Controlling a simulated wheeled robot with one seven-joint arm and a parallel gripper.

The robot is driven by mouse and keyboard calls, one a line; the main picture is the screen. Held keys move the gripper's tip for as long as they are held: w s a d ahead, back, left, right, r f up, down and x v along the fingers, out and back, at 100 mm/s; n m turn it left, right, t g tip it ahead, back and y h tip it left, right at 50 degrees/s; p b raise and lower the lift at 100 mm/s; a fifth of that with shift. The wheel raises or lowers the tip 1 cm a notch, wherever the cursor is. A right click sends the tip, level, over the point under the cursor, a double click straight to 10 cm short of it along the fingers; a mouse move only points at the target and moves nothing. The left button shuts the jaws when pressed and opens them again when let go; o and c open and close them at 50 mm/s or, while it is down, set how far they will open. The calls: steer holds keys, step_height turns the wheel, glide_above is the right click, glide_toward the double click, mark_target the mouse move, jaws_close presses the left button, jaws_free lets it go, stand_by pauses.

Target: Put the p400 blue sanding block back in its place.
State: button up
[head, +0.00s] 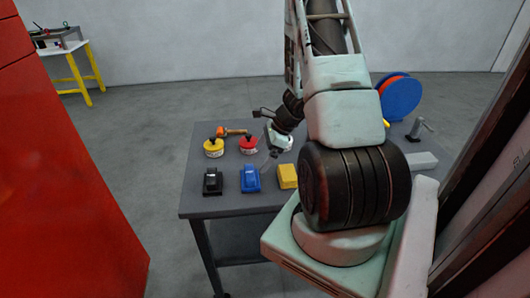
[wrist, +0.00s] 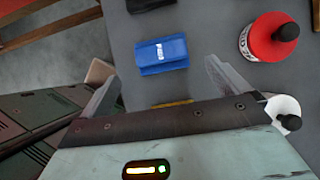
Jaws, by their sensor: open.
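The blue sanding block (head: 251,180) sits on the grey table, in a row between a black block (head: 212,182) and a yellow block (head: 287,176). In the wrist view the blue block (wrist: 163,55) shows a white label that looks like P400. My gripper (wrist: 163,76) is open and empty, with its two fingers apart and the blue block beyond and between their tips. The block's place cannot be made out.
A blue disc (head: 402,97) stands at the table's far right. A red cabinet (head: 60,190) rises at the left.

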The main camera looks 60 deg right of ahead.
steer(key=w+a+r+n+g+y, duration=0.1)
steer(key=a+r+n, duration=0.35)
steer(key=a, duration=0.35)
steer(key=w+a+r+n+g, duration=0.25)
steer(key=a+n, duration=0.25)
steer(key=a, duration=0.3)
steer(key=w+a+r+n+y, duration=0.1)
steer(key=a+r+n, duration=0.3)
steer(key=a, duration=0.4)
steer(key=s+a+r+n+h, duration=0.2)
steer(key=s+a+r+n, duration=0.2)
steer(key=s+a+n, duration=0.5)
steer(key=s+a+r+n+g+h, duration=0.1)
steer(key=s+a+r+n+h, duration=0.2)
steer(key=s+a+n, duration=0.6)
steer(key=shift+s+a+r+n, duration=0.15)
steer(key=shift+a+r+n, duration=0.65)
steer(key=shift+n, duration=1.25)
